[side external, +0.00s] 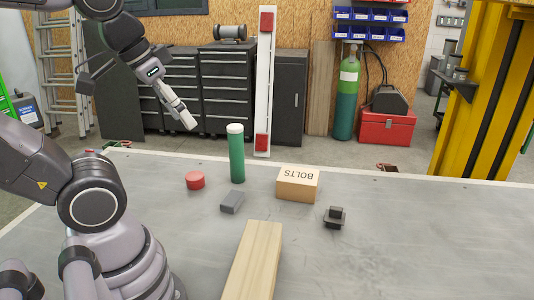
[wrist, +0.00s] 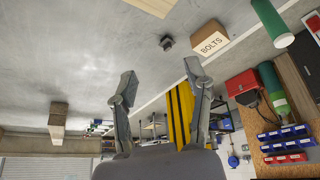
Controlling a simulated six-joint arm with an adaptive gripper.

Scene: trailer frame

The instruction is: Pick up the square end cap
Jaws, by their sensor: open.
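The square end cap (side external: 335,217) is a small dark piece with a wide square flange and a narrower block. It lies on the grey table to the right of and in front of the BOLTS box. It also shows in the wrist view (wrist: 168,43), small, above and beyond the fingertips. My gripper (side external: 188,119) is raised high over the far left part of the table, well away from the cap. In the wrist view its two fingers (wrist: 160,75) are spread apart with nothing between them.
A cardboard BOLTS box (side external: 298,186) stands behind the cap. A green cylinder (side external: 237,158) with a white top, a red round piece (side external: 195,181) and a grey block (side external: 232,202) stand left of it. A wooden beam (side external: 254,262) lies in front. The table's right side is clear.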

